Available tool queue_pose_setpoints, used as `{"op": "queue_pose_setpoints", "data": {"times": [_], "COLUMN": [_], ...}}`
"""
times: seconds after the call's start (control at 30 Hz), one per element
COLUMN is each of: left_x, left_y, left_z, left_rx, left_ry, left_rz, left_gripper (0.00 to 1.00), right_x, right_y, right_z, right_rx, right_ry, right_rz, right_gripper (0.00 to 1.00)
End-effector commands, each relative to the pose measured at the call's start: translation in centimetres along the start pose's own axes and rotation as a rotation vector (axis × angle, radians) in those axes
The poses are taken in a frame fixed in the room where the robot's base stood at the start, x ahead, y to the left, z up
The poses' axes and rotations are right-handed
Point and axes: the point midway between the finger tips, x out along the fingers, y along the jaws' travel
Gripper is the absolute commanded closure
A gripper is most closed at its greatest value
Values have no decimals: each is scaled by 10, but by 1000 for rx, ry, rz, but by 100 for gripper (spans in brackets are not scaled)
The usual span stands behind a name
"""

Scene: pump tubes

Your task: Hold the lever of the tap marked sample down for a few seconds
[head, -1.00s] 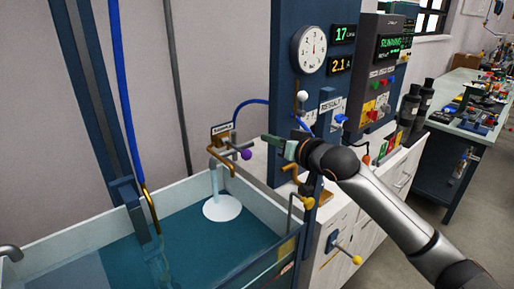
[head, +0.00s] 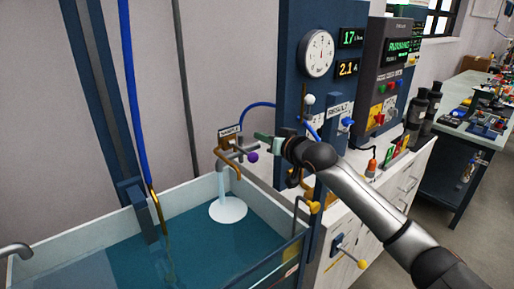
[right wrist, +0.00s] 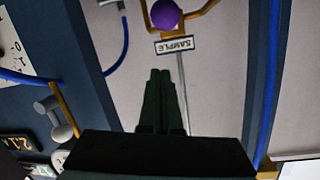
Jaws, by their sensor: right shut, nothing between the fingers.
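The tap marked SAMPLE (head: 222,157) is a brass spout with its label (head: 230,133) above it, over the tank's far corner. Its lever ends in a purple knob (head: 251,156). My right gripper (head: 260,138) is shut and empty, just above and right of the knob in the head view. In the right wrist view the shut fingertips (right wrist: 160,74) point toward the upside-down SAMPLE label (right wrist: 175,45) and the purple knob (right wrist: 165,14), with a visible gap in the picture. A pale column stands below the spout, ending in a white disc (head: 228,209). My left gripper is out of view.
The tank (head: 258,201) holds blue-green water. A blue panel carries a round gauge (head: 318,53), two readouts and a RESULT sign (head: 339,109). Another tap lever with a yellow knob (head: 314,207) is below my right arm. A blue hose (head: 125,90) hangs at left.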

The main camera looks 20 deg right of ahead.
Motion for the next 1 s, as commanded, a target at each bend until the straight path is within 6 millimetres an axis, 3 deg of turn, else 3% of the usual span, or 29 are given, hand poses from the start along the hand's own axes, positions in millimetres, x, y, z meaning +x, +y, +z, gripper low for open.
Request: {"op": "queue_pose_setpoints", "data": {"times": [0.27,0.33,0.5,1.0], "left_x": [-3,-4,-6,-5], "left_y": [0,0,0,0], "left_z": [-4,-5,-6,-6], "left_rx": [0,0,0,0], "left_ry": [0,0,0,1], "left_rz": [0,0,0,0], "left_gripper": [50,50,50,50], "right_x": [36,30,23,20], "right_y": [-1,0,0,0], "right_z": [-1,14,31,39], "right_rx": [-2,-2,-1,-1], "right_ry": [0,-5,-2,1], "right_rz": [1,0,0,0], "right_gripper": [100,100,100,100]}}
